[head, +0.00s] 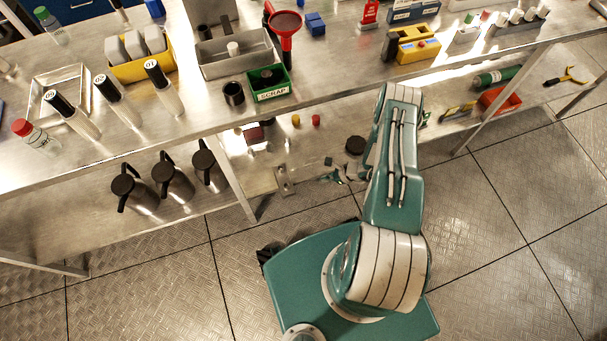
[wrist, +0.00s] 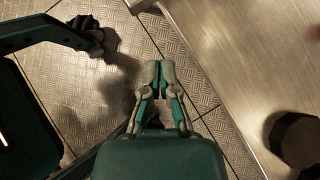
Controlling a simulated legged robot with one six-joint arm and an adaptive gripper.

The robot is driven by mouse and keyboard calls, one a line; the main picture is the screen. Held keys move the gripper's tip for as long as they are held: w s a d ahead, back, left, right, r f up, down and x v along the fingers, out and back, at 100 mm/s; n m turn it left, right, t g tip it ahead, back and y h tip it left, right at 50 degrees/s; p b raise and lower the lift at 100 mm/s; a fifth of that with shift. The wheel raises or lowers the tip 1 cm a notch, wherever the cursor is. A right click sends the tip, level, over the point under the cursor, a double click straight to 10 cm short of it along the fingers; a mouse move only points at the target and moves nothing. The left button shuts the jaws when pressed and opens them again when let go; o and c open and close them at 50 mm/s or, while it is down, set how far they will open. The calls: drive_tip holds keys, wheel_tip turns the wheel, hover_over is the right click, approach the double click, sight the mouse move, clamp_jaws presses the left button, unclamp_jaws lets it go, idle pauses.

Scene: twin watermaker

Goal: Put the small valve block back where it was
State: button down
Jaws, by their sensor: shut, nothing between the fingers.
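My gripper (head: 333,174) is low in front of the bench, near the lower shelf. In the wrist view my gripper (wrist: 160,70) has its fingertips together and empty, above the floor plates beside a metal shelf edge. I cannot tell for sure which object is the small valve block. A small blue block (head: 315,23) stands on the bench top right of the red funnel. A small dark red block (head: 254,134) and a flat grey metal piece (head: 285,181) are on the lower shelf, left of my gripper.
The bench top (head: 180,130) holds bottles, a yellow bin (head: 128,70), a grey tray (head: 222,68) and a green scrap bin (head: 270,95). Several jugs (head: 172,182) stand on the lower shelf at left. A dark round object (wrist: 296,140) is right of my gripper. Floor in front is clear.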

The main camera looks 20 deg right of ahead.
sight(278, 179)
drive_tip(key=a+r+x, duration=0.1)
drive_tip(key=r+x, duration=0.1)
drive_tip(key=x, duration=1)
drive_tip(key=shift+w+a, duration=0.45)
drive_tip(key=shift+a, duration=0.05)
drive_tip(key=shift+f, duration=0.15)
drive_tip(key=w+a, duration=0.1)
drive_tip(key=a, duration=0.1)
drive_tip(key=w+a, duration=0.1)
drive_tip(key=a, duration=0.1)
drive_tip(key=w+a, duration=0.1)
drive_tip(key=a, duration=0.2)
drive_tip(key=shift+w+a, duration=0.1)
drive_tip(key=shift+w, duration=0.3)
drive_tip(key=shift+d, duration=0.6)
